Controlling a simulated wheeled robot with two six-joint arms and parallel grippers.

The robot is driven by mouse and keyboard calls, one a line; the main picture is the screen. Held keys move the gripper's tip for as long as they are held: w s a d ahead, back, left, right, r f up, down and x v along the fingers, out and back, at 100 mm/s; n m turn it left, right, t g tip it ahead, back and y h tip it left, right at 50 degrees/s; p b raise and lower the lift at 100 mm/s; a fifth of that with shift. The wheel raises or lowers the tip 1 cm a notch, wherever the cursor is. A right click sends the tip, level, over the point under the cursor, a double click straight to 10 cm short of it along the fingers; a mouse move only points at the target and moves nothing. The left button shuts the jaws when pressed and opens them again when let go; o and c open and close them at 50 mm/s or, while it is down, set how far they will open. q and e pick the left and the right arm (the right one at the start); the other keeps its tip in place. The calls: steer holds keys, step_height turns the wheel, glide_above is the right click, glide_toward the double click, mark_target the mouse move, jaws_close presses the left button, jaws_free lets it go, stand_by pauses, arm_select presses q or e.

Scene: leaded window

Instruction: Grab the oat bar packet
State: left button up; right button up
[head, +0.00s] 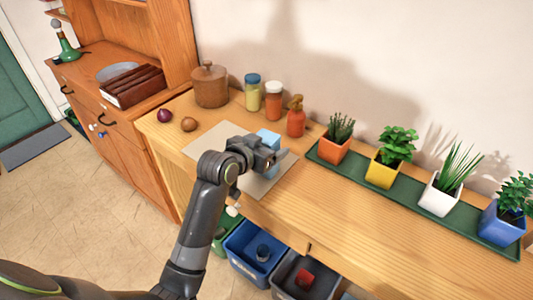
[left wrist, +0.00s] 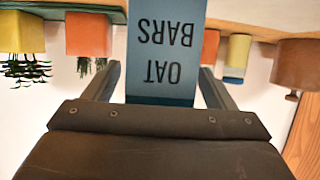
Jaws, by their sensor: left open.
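The oat bar packet (head: 267,137) is a light blue box on the counter, partly hidden behind my left gripper (head: 276,158) in the head view. In the left wrist view the packet (left wrist: 166,50) shows upside down with the dark words "OAT BARS". My left gripper (left wrist: 161,82) is open, with one finger on each side of the packet in that view. Small gaps show between the fingers and the packet's sides. I cannot tell how deep the packet sits between them. My right gripper is not in view.
A pale mat (head: 204,146) lies under my left gripper. Potted plants stand on a green tray (head: 411,198) to the right. Bins stand below the counter's front edge.

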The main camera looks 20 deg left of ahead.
arm_select(q)
steer(key=c, duration=1)
steer(key=shift+c, duration=0.2)
